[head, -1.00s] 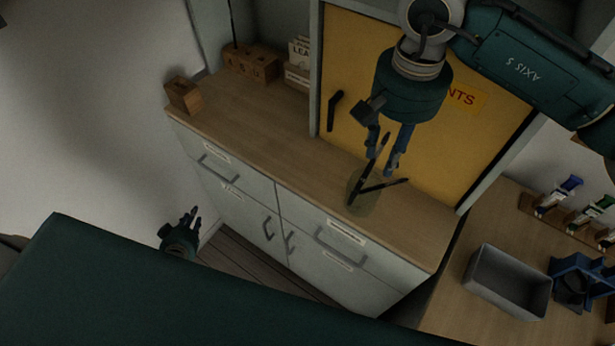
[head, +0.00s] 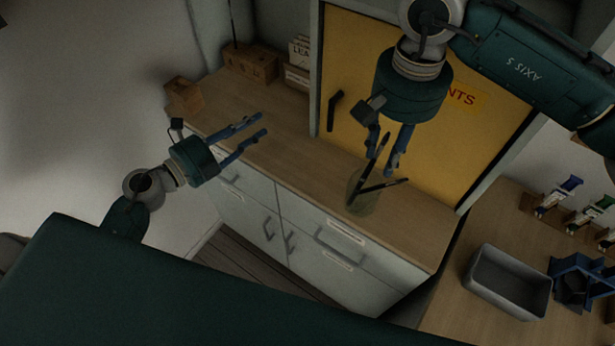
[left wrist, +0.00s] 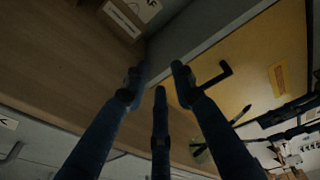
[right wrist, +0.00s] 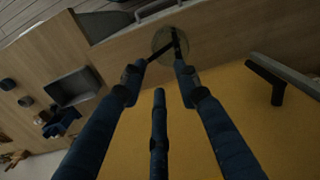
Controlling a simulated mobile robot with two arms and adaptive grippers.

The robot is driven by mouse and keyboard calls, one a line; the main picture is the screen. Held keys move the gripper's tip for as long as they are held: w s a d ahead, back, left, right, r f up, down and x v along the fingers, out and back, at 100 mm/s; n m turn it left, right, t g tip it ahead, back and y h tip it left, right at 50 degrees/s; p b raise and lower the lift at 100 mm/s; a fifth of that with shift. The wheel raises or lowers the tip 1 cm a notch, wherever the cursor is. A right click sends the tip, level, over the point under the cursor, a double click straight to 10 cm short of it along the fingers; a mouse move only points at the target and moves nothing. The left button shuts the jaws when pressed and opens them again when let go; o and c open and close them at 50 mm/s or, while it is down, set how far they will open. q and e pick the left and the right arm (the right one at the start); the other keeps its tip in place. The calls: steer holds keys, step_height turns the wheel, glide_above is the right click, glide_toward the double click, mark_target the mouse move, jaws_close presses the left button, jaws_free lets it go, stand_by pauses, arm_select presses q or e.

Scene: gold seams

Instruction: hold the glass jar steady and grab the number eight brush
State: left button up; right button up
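The glass jar (head: 360,203) stands on the wooden cabinet top, with two dark brushes (head: 382,186) leaning out of it in different directions. I cannot read any number on them. The jar also shows in the right wrist view (right wrist: 163,43). My right gripper (head: 382,160) is open just above the jar, its fingers near the upper part of the steeper brush; I see no grip on it.
A yellow door (head: 440,140) rises behind the jar. Wooden blocks (head: 250,65) and a small box stand at the back left. A grey bin (head: 510,283), a blue holder and several bottles are on the right-hand bench. The cabinet top left of the jar is clear.

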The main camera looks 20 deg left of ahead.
arm_select(q)
steer(key=s+d+r+m+g+h, duration=0.1)
steer(key=s+d+m+g, duration=0.1)
steer(key=d+m, duration=0.25)
steer(key=s+d+m+g+h, duration=0.1)
steer(key=s+d+m, duration=0.2)
steer(key=d+m, duration=0.15)
steer(key=m+g, duration=0.2)
steer(key=m, duration=0.8)
glide_toward(354, 171)
steer(key=x, duration=0.8)
steer(key=shift+w+d, duration=0.2)
steer(key=shift+w, duration=0.05)
steer(key=shift+c, duration=0.5)
steer(key=shift+f, duration=0.1)
jaws_close()
